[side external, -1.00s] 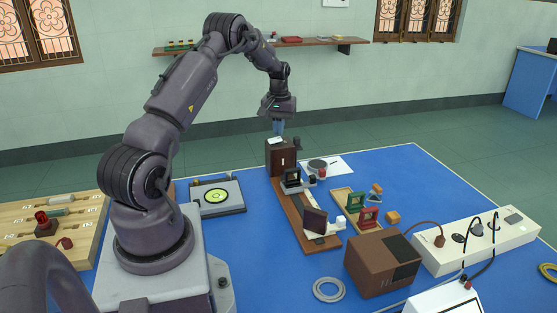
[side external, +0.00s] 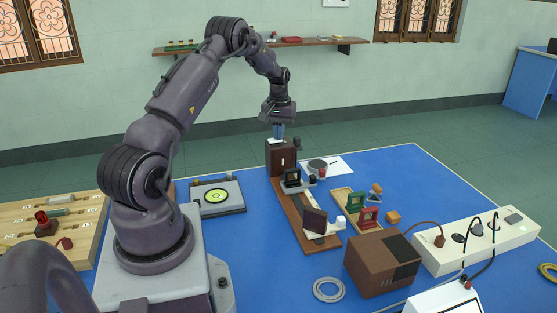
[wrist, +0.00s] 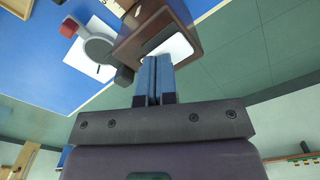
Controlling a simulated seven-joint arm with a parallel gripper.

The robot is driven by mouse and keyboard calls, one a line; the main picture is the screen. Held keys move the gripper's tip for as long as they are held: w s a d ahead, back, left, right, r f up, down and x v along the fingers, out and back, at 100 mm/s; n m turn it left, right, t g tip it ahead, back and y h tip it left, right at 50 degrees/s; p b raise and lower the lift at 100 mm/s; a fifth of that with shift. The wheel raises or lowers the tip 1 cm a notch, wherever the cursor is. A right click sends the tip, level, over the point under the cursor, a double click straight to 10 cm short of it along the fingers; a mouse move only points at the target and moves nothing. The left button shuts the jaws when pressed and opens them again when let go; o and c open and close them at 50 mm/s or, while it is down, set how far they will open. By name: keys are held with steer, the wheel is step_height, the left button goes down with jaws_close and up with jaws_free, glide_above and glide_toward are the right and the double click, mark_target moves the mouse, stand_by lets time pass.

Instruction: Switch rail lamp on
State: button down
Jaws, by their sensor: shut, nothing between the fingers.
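The rail lamp is a dark brown box (side external: 283,158) at the far end of the brown wooden rail (side external: 292,210). In the wrist view, the lamp box (wrist: 132,42) shows a white plate (wrist: 176,46) on its top. My gripper (side external: 278,136) is directly above the lamp, pointing down, with its blue fingers shut and empty. In the wrist view, the fingertips (wrist: 157,58) overlap the edge of the white plate. I cannot tell whether they touch it. The fingers partly hide the plate, and any switch marking is not readable.
On the rail are a black framed holder (side external: 292,177) and a brown square plate (side external: 315,220).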

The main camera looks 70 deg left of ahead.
mark_target(275, 147)
steer(key=shift+r, duration=3.45)
steer(key=shift+f, duration=0.15)
steer(key=shift+s+d+f, duration=0.35)
steer(key=shift+s+d, duration=0.1)
steer(key=shift+d, duration=0.1)
steer(key=shift+s+d+f, duration=0.3)
steer(key=shift+s+d, duration=0.1)
steer(key=shift+d, duration=0.15)
steer(key=d+r+m, duration=0.3)
steer(key=d+r, duration=0.5)
steer(key=d, duration=0.5)
steer(key=s+d+r+m+t, duration=0.2)
steer(key=s+d+r+m, duration=0.1)
steer(key=d, duration=0.5)
steer(key=s+d+r+m+t, duration=0.1)
steer(key=s+d+r+m, duration=0.2)
steer(key=d, duration=0.6)
steer(key=s+d+r+m+t, duration=0.2)
steer(key=s+d+r+m, duration=0.1)
steer(key=s+d, duration=0.3)
steer(key=d, duration=0.2)
steer(key=shift+d+r+t, duration=0.3)
steer(key=shift+d, duration=0.1)
